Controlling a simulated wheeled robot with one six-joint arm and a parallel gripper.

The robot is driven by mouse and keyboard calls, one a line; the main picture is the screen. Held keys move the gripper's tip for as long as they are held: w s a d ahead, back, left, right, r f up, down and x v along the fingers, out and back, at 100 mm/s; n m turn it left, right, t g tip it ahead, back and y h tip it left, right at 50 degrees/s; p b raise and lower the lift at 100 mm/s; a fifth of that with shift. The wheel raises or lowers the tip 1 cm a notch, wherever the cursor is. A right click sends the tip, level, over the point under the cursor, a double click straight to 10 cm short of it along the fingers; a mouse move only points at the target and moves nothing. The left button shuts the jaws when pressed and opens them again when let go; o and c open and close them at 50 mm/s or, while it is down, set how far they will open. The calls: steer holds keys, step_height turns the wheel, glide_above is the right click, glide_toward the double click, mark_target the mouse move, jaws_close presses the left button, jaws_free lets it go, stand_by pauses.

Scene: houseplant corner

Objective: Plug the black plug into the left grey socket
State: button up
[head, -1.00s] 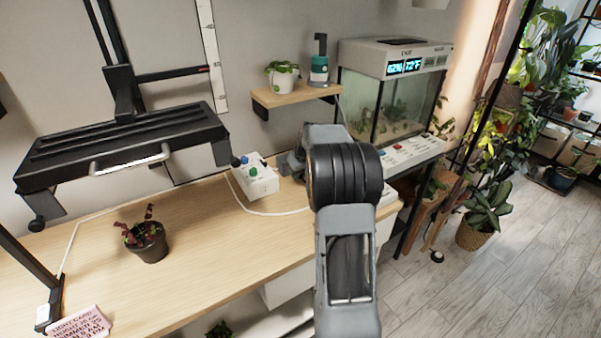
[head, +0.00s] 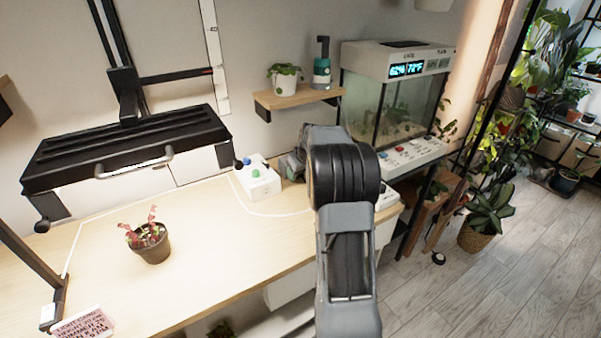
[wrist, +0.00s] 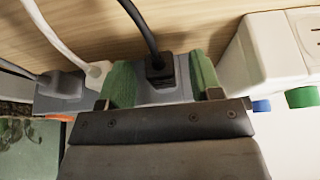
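In the wrist view a black plug (wrist: 160,68) on a thick black cable stands between the two green fingers of my gripper (wrist: 162,86). The fingers are apart, with a gap on each side of the plug. A grey block (wrist: 165,93) lies directly under or behind the plug; I cannot tell whether the plug is seated in it. Left of it are a white plug (wrist: 97,73) and a grey plug or socket body (wrist: 60,84). In the head view my gripper (head: 292,163) is at the table's back right, mostly hidden by my arm.
A white box (head: 258,181) with coloured knobs stands left of my gripper; it is close at right in the wrist view (wrist: 262,50). A terrarium (head: 388,100) stands right, a shelf (head: 290,101) above. The table's front middle is clear.

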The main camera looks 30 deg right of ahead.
steer(key=shift+r, duration=0.1)
steer(key=p+v, duration=0.1)
steer(key=v, duration=1.2)
steer(key=shift+r, duration=0.25)
